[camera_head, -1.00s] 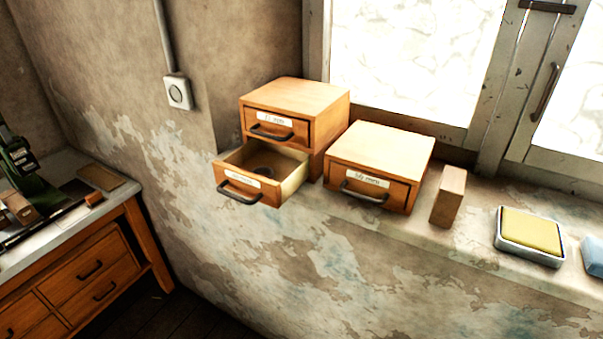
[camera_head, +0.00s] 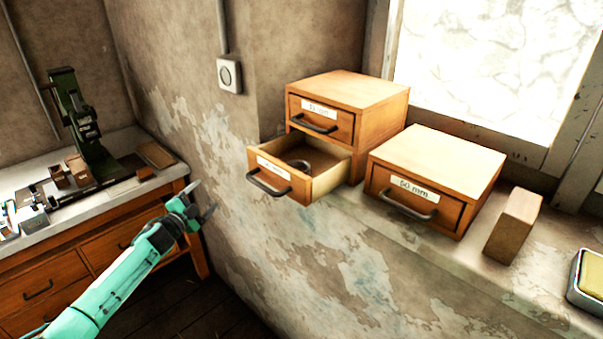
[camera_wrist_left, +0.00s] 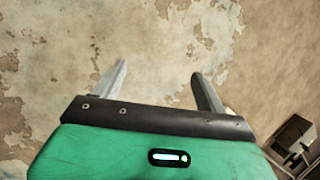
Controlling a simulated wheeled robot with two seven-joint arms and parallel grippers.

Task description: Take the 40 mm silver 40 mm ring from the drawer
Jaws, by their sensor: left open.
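The lower drawer (camera_head: 275,187) of the left wooden cabinet stands pulled open in the head view. A dark grey ring (camera_head: 298,165) lies inside it, partly hidden by the drawer's front and shade. The drawer's label is too small to read surely. My left gripper (camera_head: 205,202) is open and empty, left of the drawer and lower, in front of the peeling wall. In the left wrist view its two fingers (camera_wrist_left: 160,82) are spread with only wall between them. My right gripper is not in view.
Above the open drawer is a shut drawer (camera_head: 320,118). A shut 50 mm cabinet (camera_head: 437,180) and a wooden block (camera_head: 513,225) stand to the right on the sill. A workbench (camera_head: 110,215) with a green press (camera_head: 85,125) is at the left.

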